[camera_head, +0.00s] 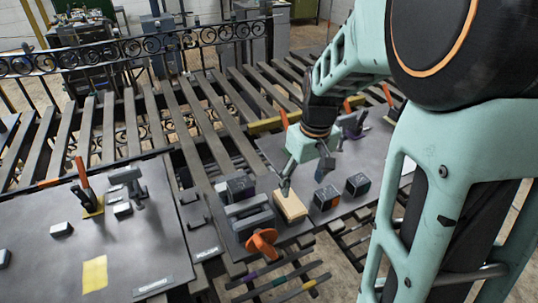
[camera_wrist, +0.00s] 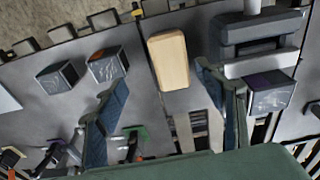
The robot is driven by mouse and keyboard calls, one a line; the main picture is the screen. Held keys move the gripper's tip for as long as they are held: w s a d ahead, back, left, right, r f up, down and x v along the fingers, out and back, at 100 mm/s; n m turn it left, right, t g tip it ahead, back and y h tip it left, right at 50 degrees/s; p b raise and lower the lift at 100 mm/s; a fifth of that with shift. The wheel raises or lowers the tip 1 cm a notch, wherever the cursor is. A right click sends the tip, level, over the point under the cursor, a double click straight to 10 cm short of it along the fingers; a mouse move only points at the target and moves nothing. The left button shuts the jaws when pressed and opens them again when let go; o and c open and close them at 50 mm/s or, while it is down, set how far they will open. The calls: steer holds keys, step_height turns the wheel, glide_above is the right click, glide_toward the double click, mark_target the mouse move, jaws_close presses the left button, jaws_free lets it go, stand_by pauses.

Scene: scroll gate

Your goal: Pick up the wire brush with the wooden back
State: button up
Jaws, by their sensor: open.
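A light wooden block-shaped piece (camera_head: 290,207), which looks like the brush's wooden back, lies on the grey work surface beside a grey vise. It also shows in the wrist view (camera_wrist: 168,60), upper middle, its plain wooden face up; no bristles are visible. My gripper (camera_head: 308,172) is open above and close to the wooden piece. In the wrist view my gripper (camera_wrist: 162,76) has its two dark blue fingers apart, with the lower end of the wooden piece between them in the picture. Nothing is held. I cannot tell the remaining height.
The grey vise (camera_head: 250,215) with an orange handwheel (camera_head: 262,243) stands just left of the wooden piece. Dark cubes (camera_head: 326,197) sit to its right, another (camera_head: 240,187) behind the vise. A left grey panel (camera_head: 150,240) holds tools and a yellow sheet (camera_head: 94,273). Slatted metalwork lies behind.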

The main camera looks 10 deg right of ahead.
mark_target(290, 200)
steer(key=shift+w+a+f, duration=0.2)
steer(key=shift+w+a, duration=0.2)
steer(key=shift+w, duration=0.1)
steer(key=shift+w+a+f, duration=0.15)
steer(key=shift+a+f, duration=0.05)
steer(key=shift+f, duration=0.1)
steer(key=f, duration=0.5)
steer(key=shift+w+a, duration=0.15)
steer(key=shift+w, duration=0.2)
steer(key=shift+w+a+f, duration=0.1)
steer(key=shift+a+f, duration=0.05)
steer(key=shift+f, duration=0.7)
steer(key=shift+w+a+f, duration=0.1)
steer(key=shift+f, duration=0.8)
steer(key=shift+w+a+f, duration=0.1)
steer(key=shift+a+f, duration=0.05)
steer(key=shift+f, duration=0.7)
steer(key=c, duration=1.4)
step_height(290, 200, up, 10)
steer(key=shift+r, duration=0.1)
